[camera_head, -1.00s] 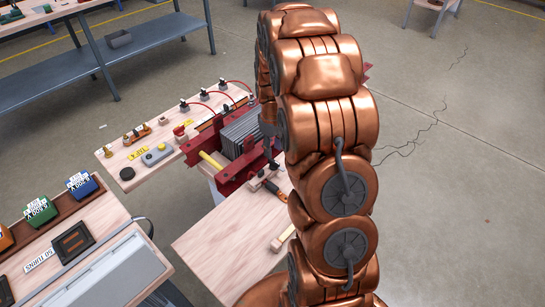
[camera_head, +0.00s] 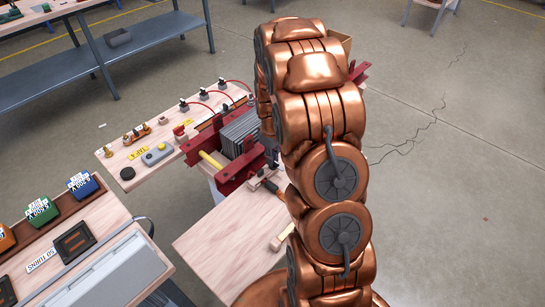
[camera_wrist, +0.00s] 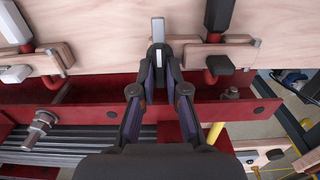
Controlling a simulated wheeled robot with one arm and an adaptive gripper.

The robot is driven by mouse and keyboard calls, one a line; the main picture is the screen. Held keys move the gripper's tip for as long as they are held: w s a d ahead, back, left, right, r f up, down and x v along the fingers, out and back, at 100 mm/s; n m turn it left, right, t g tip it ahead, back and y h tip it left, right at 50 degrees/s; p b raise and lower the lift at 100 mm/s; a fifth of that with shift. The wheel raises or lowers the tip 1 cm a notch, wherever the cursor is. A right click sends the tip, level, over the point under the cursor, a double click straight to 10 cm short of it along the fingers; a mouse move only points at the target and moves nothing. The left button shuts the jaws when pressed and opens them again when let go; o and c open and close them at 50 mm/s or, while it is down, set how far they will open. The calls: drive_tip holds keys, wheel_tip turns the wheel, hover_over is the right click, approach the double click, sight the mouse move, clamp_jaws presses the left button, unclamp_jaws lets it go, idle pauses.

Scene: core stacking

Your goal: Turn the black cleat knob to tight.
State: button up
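In the wrist view, my gripper (camera_wrist: 158,58) points at the red clamp beam (camera_wrist: 95,95) and the wooden edge beyond it. Its two fingers nearly meet around a small dark piece, with a pale grey bar standing just beyond it. I cannot tell whether they grip that piece or whether it is the cleat knob. In the head view, a black handle (camera_head: 271,186) lies by the red frame; my arm hides much of the frame's right side.
The grey laminated core (camera_head: 240,130) sits between red beams. A yellow-handled part (camera_head: 210,160) is beside it. A threaded bolt with a nut (camera_wrist: 40,128) stands at left in the wrist view. The pale front table (camera_head: 225,235) has clear room.

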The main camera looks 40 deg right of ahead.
clamp_jaws()
drive_tip(key=shift+m, duration=0.3)
drive_tip(key=shift+w+d+f+m+b, duration=0.1)
drive_tip(key=shift+m+b, duration=1)
drive_tip(key=shift+m, duration=0.1)
drive_tip(key=m+b, duration=0.2)
drive_tip(key=m, duration=0.3)
drive_tip(key=shift+d+m, duration=0.1)
drive_tip(key=shift+m, duration=0.2)
drive_tip(key=m+b, duration=0.1)
drive_tip(key=m, duration=0.8)
drive_tip(key=shift+s, duration=0.2)
drive_tip(key=shift+m, duration=0.3)
drive_tip(key=o, duration=0.6)
unclamp_jaws()
